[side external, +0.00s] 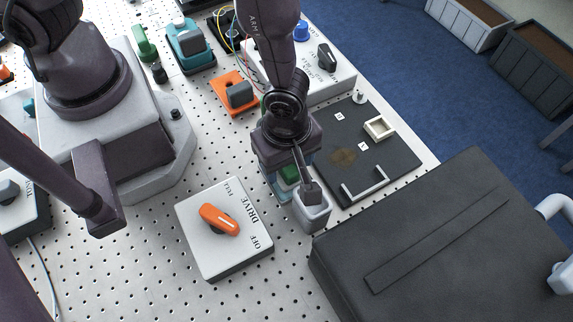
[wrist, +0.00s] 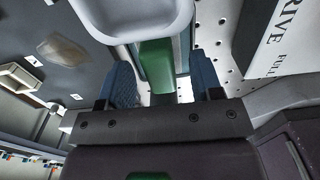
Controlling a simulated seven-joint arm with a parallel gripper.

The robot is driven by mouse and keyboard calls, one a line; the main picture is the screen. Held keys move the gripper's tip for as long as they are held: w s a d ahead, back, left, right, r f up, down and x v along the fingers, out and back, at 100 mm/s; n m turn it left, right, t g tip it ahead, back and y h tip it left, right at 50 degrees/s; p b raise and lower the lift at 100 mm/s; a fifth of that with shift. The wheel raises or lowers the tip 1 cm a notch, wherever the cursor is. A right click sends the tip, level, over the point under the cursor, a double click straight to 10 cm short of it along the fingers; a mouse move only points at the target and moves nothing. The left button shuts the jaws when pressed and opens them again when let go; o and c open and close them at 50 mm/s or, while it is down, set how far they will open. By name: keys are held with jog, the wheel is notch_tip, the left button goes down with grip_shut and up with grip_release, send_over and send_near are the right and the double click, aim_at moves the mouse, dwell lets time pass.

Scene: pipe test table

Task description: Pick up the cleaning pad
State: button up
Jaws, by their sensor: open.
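A green block, which looks like the cleaning pad (side external: 289,174), sits low beneath my gripper (side external: 283,165) in the side view. In the wrist view the green pad (wrist: 157,66) shows between the two blue fingers of my gripper (wrist: 163,78). The fingers are apart, with a visible gap on the pad's right side. Part of the pad is hidden by my gripper in the side view. I cannot tell how deep the fingertips reach beside it.
A pale grey cup (side external: 312,215) stands close beside the pad, with a dark stick-like thing over it. A black board (side external: 385,160) with a brown stain (side external: 343,157) lies to the right. A DRIVE switch box (side external: 210,250) is front left, a large black case (side external: 440,250) front right.

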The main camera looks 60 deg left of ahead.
jog(key=shift+f, duration=0.3)
jog(key=c, duration=1)
jog(key=shift+r, duration=0.1)
notch_tip(320, 180, up, 10)
jog(key=shift+f, duration=0.1)
jog(key=shift+o, duration=0.6)
jog(key=shift+f, duration=4.5)
jog(key=shift+c, duration=0.3)
